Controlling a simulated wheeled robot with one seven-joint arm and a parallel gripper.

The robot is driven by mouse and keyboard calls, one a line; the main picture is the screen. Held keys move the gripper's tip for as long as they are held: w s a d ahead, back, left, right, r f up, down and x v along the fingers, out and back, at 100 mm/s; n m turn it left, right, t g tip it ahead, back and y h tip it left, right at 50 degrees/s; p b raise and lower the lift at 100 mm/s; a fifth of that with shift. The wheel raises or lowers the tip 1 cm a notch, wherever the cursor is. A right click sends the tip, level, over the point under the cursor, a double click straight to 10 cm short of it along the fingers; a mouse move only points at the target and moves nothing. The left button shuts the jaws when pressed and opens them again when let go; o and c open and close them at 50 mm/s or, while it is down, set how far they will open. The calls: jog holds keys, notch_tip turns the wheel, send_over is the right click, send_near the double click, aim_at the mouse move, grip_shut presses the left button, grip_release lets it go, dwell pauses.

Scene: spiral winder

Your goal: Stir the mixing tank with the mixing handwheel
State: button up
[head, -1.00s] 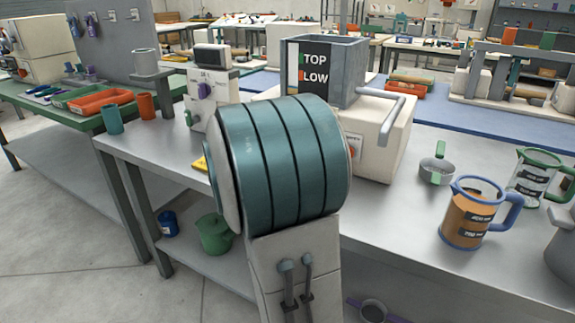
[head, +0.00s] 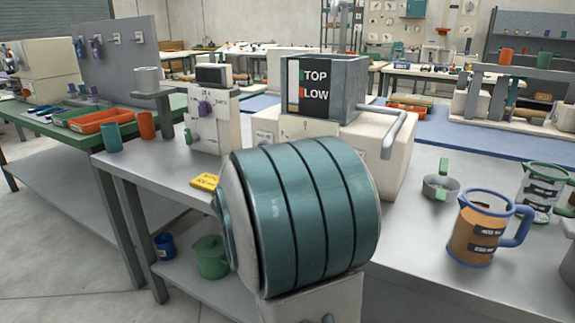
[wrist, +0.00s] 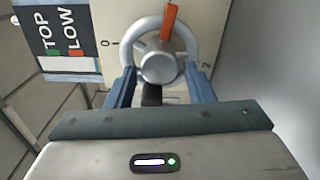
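The mixing tank is a grey open box (head: 350,88) on a white housing, with a black TOP/LOW gauge on its front. The gauge panel (wrist: 52,35) also shows at the upper left of the wrist view. The mixing handwheel (wrist: 133,36) is a grey ring with a round hub and an orange grip (wrist: 168,20) at its top. The marks 0 and 2 are on the panel beside it. My gripper (wrist: 159,68) is open, its blue fingers apart at the lower left and lower right of the rim. I cannot tell whether they touch it. The handwheel is hidden in the head view.
A grey bent pipe (head: 392,130) sticks out at the tank's right. A small pan (head: 440,187), an orange-filled jug (head: 478,232) and a clear jug (head: 540,190) stand to the right. A yellow block (head: 205,182) lies at the front left. My arm hides the bench middle.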

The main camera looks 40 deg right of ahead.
jog(key=shift+o, duration=0.3)
jog(key=p+v, duration=0.1)
jog(key=v, duration=1.3)
jog(key=shift+p, duration=0.3)
jog(key=shift+d, duration=0.1)
